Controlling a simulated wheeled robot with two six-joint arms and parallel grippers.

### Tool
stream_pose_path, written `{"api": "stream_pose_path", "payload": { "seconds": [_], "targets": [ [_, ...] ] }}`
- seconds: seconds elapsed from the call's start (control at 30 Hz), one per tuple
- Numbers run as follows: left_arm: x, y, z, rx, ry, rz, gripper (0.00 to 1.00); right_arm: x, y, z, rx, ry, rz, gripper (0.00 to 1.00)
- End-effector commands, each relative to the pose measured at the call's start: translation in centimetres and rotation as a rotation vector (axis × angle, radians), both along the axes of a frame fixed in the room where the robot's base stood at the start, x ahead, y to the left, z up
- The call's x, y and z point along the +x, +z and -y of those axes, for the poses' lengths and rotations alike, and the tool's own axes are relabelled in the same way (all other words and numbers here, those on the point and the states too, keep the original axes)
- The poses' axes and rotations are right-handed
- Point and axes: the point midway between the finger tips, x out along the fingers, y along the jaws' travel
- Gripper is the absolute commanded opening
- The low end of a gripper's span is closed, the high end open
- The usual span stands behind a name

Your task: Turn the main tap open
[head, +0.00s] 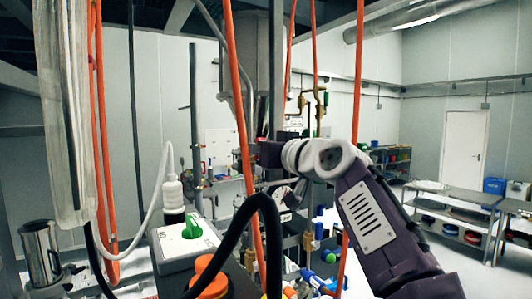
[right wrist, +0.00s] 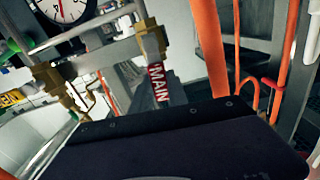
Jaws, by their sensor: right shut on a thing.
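The main tap shows in the right wrist view as a brass valve body (right wrist: 150,38) with a lever handle (right wrist: 158,82) bearing a red MAIN label. The lever runs down behind the dark edge of my right gripper, which hides its lower end. In the head view my right gripper (head: 264,153) reaches left into the pipework, at the end of my purple arm. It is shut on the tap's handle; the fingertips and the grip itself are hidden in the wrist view. My left gripper is in neither view.
A pressure gauge (right wrist: 62,10) sits near the tap, with a second brass fitting (right wrist: 50,78) to the left. Orange hoses (head: 240,100) hang close to my right gripper. A box with a green knob (head: 192,228) and a black hose (head: 262,205) stand in front.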

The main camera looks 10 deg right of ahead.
Motion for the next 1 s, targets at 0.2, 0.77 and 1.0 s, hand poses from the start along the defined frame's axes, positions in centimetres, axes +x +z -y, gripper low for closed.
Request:
{"api": "stream_pose_path", "payload": {
  "seconds": [0.2,0.77,1.0],
  "targets": [
    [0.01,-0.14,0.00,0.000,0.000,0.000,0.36,-0.36,0.85,-0.27,-0.056,-0.004,0.044,0.00],
    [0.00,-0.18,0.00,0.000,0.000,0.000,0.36,-0.42,0.91,-0.36,-0.082,-0.005,0.053,0.00],
    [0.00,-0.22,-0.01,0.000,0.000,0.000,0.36,-0.32,0.63,-0.38,-0.082,-0.004,0.046,0.42]
  ]
}}
